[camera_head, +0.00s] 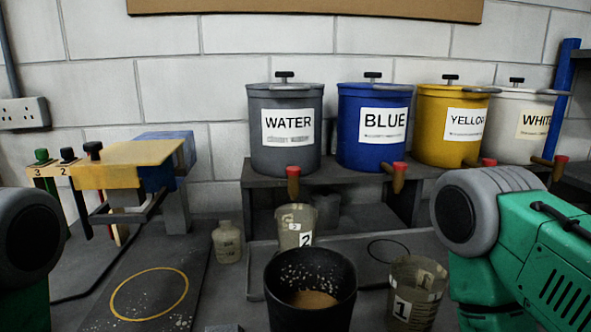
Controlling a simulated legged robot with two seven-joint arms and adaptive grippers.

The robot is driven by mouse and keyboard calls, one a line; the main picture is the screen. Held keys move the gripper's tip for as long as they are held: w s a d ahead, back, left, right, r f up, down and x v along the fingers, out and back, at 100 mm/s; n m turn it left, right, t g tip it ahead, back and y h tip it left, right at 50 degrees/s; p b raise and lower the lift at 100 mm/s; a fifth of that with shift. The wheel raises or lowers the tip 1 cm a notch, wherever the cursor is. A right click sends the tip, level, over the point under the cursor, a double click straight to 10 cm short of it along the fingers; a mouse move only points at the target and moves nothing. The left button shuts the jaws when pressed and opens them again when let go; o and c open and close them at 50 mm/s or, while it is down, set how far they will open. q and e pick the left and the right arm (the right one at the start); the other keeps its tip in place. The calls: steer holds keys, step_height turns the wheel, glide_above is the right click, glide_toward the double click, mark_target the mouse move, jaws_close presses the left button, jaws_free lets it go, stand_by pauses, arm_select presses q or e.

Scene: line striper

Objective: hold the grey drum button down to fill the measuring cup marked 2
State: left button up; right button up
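The grey drum (272,155), labelled WATER, stands at the left end of the dark shelf. Its button (293,170) is the red top of a tan spout at the drum's lower front. The measuring cup marked 2 (284,238) stands upright below that spout, on the tray. Its lower part is hidden behind a black bucket, and I cannot tell how much it holds. Parts of my arms show at the left and right edges. Neither gripper's fingers show, and nothing is seen touching the button.
Blue (372,147), yellow (440,150) and white (509,145) drums line the shelf (345,180). The black bucket (310,258) with brown contents and the cup marked 1 (430,280) stand in front. A small bottle (227,243) and a yellow-ringed dark mat (190,262) are left.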

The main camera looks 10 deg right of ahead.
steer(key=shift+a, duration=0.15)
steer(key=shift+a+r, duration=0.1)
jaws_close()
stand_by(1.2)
